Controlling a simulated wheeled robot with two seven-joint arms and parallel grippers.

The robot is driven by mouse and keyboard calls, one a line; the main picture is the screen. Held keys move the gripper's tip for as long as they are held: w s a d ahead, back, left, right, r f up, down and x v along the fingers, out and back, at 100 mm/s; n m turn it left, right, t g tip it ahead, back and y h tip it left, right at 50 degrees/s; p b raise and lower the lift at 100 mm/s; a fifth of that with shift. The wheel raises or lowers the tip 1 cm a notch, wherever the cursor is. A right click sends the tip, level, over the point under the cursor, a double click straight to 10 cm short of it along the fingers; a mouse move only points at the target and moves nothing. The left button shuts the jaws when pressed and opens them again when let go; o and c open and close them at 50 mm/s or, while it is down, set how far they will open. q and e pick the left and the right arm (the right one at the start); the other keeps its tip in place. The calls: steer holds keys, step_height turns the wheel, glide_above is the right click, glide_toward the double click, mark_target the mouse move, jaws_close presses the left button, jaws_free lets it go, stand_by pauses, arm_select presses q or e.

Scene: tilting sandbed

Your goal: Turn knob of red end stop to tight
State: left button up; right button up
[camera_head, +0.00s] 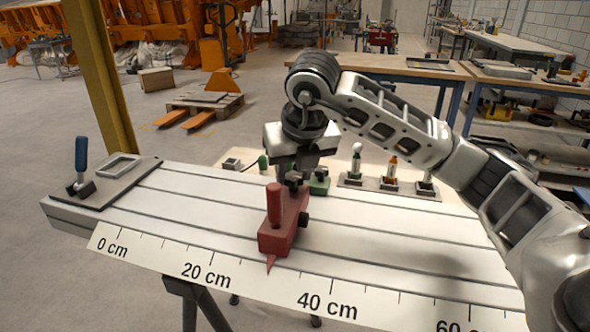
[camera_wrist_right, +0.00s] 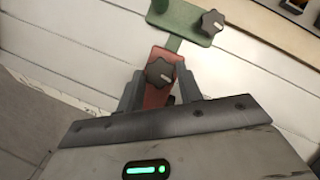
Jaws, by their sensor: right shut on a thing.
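The red end stop (camera_head: 278,238) sits on the slotted white bed, its upright red post at the front and its pointer over the scale between 20 and 40 cm. Its black star knob (camera_head: 293,180) is on top at the back. It also shows in the right wrist view (camera_wrist_right: 159,71). My right gripper (camera_head: 292,172) comes down from above, and its fingers are shut on the knob, one on each side. The red body is partly hidden by the gripper in the wrist view. My left gripper is in neither view.
A green end stop (camera_head: 320,183) with its own black knob (camera_wrist_right: 212,23) stands close behind the red one. A plate with a blue handle (camera_head: 81,155) is at the bed's left end. A holder with several tools (camera_head: 390,187) lies behind the bed.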

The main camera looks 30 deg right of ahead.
steer(key=o, duration=1)
arm_select(q)
steer(key=p, duration=0.1)
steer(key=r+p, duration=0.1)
steer(key=p, duration=0.1)
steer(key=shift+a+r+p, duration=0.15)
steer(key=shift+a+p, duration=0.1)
steer(key=shift+p, duration=0.05)
arm_select(e)
steer(key=v, duration=1.6)
steer(key=shift+s, duration=0.1)
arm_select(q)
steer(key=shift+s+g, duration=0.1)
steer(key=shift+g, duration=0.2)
arm_select(e)
steer(key=shift+f, duration=0.1)
